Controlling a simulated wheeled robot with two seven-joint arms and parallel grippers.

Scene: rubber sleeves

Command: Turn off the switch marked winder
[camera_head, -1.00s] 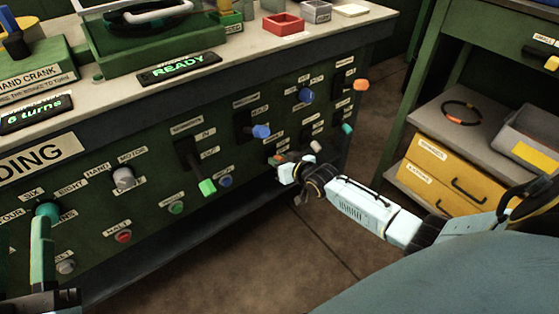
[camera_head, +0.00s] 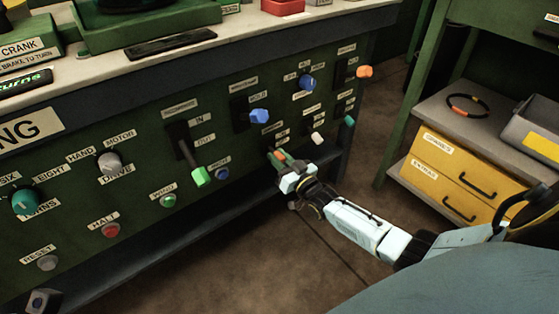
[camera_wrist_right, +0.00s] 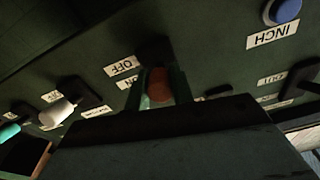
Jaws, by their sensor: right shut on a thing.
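My right gripper (camera_head: 281,156) reaches the lower right of the green control panel (camera_head: 130,190). It is shut on the small orange-red switch lever, whose round cap (camera_wrist_right: 159,85) shows between the fingers in the right wrist view. OFF and ON labels sit beside that switch, upside down in the wrist view. The nameplate (camera_head: 272,128) above it is too small to read in the head view. The display (camera_head: 171,44) on the bench is dark. My left gripper does not show; only a dark part, likely of my left arm, shows at the lower left corner.
Near the gripper are a white-tipped switch (camera_head: 318,138), a teal-tipped one (camera_head: 349,121), a blue lever (camera_head: 259,116), a green lever (camera_head: 200,177) and a blue INCH button (camera_wrist_right: 285,9). Yellow drawers (camera_head: 450,165) stand at right. The floor between is clear.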

